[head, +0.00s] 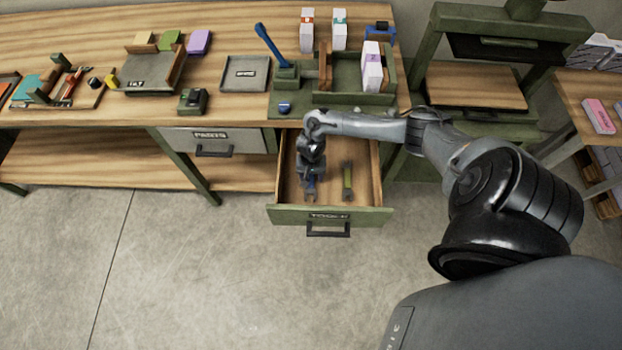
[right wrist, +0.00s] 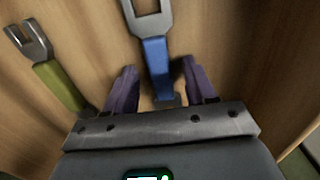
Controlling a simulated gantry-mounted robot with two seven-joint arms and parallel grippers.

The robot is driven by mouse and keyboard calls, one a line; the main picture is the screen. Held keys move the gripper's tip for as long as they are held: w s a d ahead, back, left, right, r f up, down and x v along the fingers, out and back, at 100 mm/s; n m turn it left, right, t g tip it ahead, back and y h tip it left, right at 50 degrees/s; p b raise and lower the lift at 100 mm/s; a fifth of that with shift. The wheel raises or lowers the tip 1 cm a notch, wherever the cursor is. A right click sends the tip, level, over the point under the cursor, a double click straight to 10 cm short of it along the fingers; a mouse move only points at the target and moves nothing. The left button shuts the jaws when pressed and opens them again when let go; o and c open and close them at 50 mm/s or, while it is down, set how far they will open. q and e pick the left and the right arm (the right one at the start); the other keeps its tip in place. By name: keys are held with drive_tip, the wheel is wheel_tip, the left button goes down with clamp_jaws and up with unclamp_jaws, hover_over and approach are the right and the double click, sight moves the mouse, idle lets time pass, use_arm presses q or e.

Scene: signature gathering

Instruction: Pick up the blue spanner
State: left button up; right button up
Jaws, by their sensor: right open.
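The blue spanner (right wrist: 157,60) lies on the wooden floor of the open tools drawer (head: 330,214). In the head view only a bit of the spanner (head: 311,184) shows under my right gripper (head: 309,188). In the right wrist view my right gripper (right wrist: 155,92) is open, with one purple-grey finger on each side of the spanner's blue handle. The fingers look apart from the handle. The spanner's grey jaw end points away from the gripper. My left gripper is in neither view.
A green spanner (head: 347,181) lies in the same drawer, right of the blue one in the head view; it also shows in the right wrist view (right wrist: 62,85). The drawer walls stand close around the gripper. The workbench (head: 235,108) above carries trays and boxes.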

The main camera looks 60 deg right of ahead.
clamp_jaws()
idle(0.3)
drive_tip(key=shift+r, duration=0.2)
